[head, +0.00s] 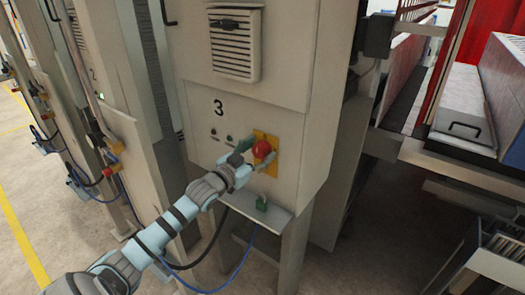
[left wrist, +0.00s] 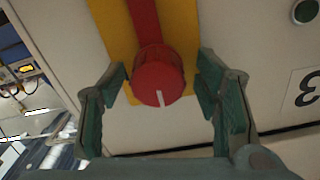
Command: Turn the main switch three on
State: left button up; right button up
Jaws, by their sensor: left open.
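The main switch three is a red rotary knob (head: 262,149) on a yellow plate (head: 271,167), on the front of the grey cabinet marked 3 (head: 219,108). In the left wrist view the red knob (left wrist: 158,80) carries a white mark near its lower edge, and a red bar runs up behind it over the yellow plate (left wrist: 120,38). My left gripper (head: 254,156) is at the knob. In the left wrist view its two green fingers (left wrist: 163,92) are open, one on each side of the knob, with small gaps visible. My right gripper is not in view.
Small round buttons (head: 229,138) sit left of the knob. A vent (head: 234,44) is above. Blue and black cables hang under the shelf. A grey machine with a red panel stands to the right.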

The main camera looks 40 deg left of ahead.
pick_arm(q)
jog(key=shift+s+r, duration=0.15)
jog(key=shift+c, duration=0.7)
jog(key=c, duration=0.3)
jog(key=shift+d, duration=0.1)
jog(key=c, duration=0.7)
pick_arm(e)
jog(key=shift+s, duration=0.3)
